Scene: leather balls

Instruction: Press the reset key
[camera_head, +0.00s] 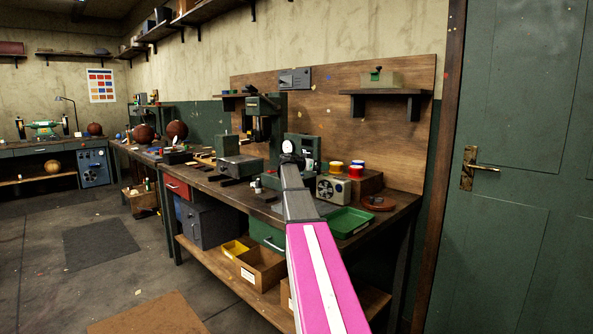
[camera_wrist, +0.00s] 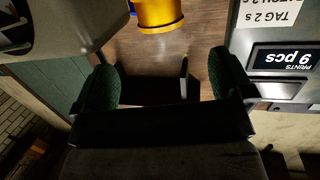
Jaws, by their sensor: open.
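My gripper (camera_head: 291,158) is over the workbench (camera_head: 215,182), in front of a green box-shaped device (camera_head: 303,148) with a pale round face. In the wrist view my gripper (camera_wrist: 165,80) shows two green-padded fingers spread wide apart with nothing held between them. A grey counter unit (camera_wrist: 240,40) stands at the right there, close beside the right finger. Its dark display (camera_wrist: 284,57) reads "PRINTS 9 pcs" upside down, with a "TAG 2 s" label (camera_wrist: 272,12) above. I cannot make out a key marked reset in either view.
A yellow-topped pot (camera_wrist: 158,14) stands beyond the fingers in the wrist view. On the bench, a cream device with a round grille (camera_head: 333,188) and a green tray (camera_head: 349,222) are to the right of my arm. A green press (camera_head: 262,118) stands to the left.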

